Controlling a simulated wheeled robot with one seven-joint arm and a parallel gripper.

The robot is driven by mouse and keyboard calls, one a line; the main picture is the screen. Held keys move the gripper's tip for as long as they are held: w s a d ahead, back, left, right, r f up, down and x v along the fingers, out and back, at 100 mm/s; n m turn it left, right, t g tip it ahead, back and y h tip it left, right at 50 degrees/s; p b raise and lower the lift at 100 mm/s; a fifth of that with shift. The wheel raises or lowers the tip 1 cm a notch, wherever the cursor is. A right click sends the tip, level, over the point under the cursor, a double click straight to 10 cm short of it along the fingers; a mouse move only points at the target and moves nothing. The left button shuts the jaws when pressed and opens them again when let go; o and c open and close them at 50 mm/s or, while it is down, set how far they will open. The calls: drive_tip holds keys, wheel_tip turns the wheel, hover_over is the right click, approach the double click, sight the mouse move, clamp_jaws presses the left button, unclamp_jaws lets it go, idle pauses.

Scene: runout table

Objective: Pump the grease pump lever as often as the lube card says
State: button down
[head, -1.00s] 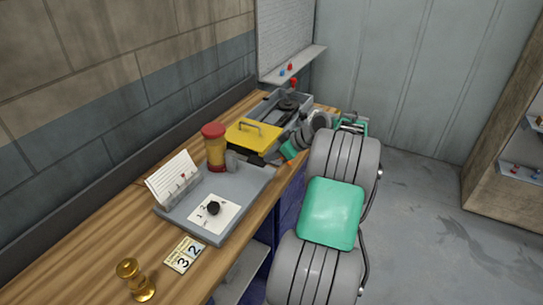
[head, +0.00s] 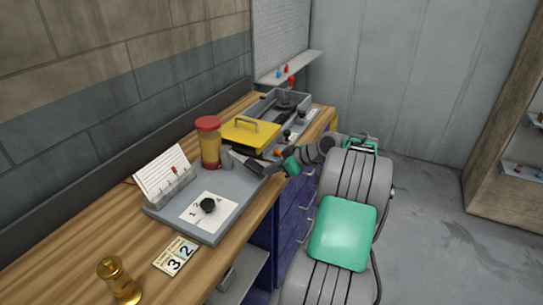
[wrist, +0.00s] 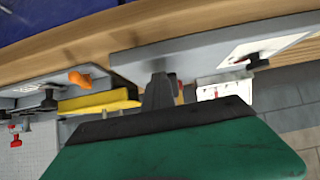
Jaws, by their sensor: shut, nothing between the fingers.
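The grease pump (head: 209,145) is an amber cylinder with a red cap, upright at the back of a grey tray (head: 214,226). A grey part stands at its right foot; I cannot make out which piece is the lever. A white lined card (head: 160,172) leans in a rack on the tray's left; its writing is too small to read. The card also shows in the wrist view (wrist: 225,90). My gripper (head: 248,164) is shut and empty, just right of the pump, over the tray's right edge. It also shows in the wrist view (wrist: 159,78); contact is unclear.
A black knob (head: 208,206) on a numbered white plate sits on the tray. A yellow lidded box (head: 250,134) and a grey bin (head: 262,105) stand behind.

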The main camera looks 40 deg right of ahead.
drive_tip(key=shift+s+a+f, duration=0.1)
drive_tip(key=shift+f, duration=0.15)
drive_tip(key=p+v, duration=0.1)
drive_tip(key=v, duration=1.2)
drive_tip(key=shift+s+d+f, duration=0.15)
drive_tip(key=shift+s+d, duration=0.1)
drive_tip(key=shift+d, duration=0.05)
